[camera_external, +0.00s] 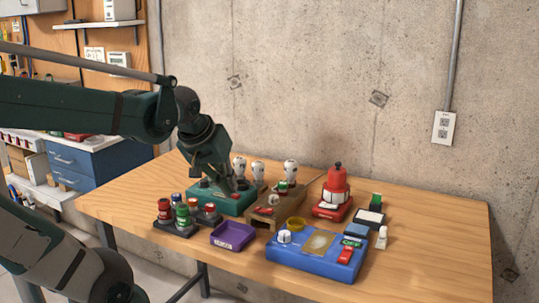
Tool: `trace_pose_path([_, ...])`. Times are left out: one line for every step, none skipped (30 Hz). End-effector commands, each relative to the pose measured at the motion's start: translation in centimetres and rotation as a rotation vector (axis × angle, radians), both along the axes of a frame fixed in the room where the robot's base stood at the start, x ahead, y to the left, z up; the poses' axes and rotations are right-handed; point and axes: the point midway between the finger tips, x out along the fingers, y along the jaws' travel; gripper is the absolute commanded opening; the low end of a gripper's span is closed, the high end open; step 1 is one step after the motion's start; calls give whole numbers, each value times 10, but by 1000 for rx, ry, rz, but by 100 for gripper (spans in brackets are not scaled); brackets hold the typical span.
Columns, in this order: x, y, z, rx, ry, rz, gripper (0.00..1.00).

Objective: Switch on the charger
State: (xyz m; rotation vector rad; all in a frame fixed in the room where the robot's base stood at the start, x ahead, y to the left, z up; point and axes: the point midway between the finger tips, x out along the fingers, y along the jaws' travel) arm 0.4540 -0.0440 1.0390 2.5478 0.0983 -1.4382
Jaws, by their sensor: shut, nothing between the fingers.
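My gripper (236,190) points down over the teal box (237,206) at the left of the wooden table. Its fingers are together with nothing between them; I cannot tell whether they touch the box. A small red part shows on the box beside the fingertips. No readable label tells me which device is the charger. The blue panel (290,262) at the front has a white knob (284,236), a yellow ring, a red rocker (346,256) and a green label (352,243) that seems to read OFF. My gripper hides part of the teal box's top.
A brown wooden block (262,216) stands right of the teal box, with white bulb-like pieces behind. A purple tray (233,236) and a rack of coloured cylinders (182,215) are in front. A red device (334,193) stands further right. The table's right end (440,235) is clear.

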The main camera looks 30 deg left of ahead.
Motion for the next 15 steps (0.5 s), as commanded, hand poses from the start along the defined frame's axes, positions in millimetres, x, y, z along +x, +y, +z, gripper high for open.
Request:
trace_pose_path([3,-8,9,-20,11,18,0])
trace_pose_path([5,-13,11,-33,19,33,0])
trace_pose_path([6,-19,13,-50,30,55,0])
trace_pose_path([7,-23,15,-62,38,70,0])
trace_pose_path([8,-28,17,-76,47,86,0])
trace_pose_path([10,-34,19,-91,57,107,0])
trace_pose_path([10,-38,21,-103,66,122,0])
trace_pose_path([11,-43,23,-114,75,139,0])
trace_pose_path([13,-49,25,-129,86,161,0])
trace_pose_path([14,-54,27,-140,93,177,0])
trace_pose_path([15,-58,29,-151,102,194,0])
trace_pose_path([15,-65,30,-164,113,216,0])
trace_pose_path([16,-69,32,-174,122,233,0])
trace_pose_path([17,-74,34,-184,130,250,0])
trace_pose_path([17,-80,36,-196,140,272,0])
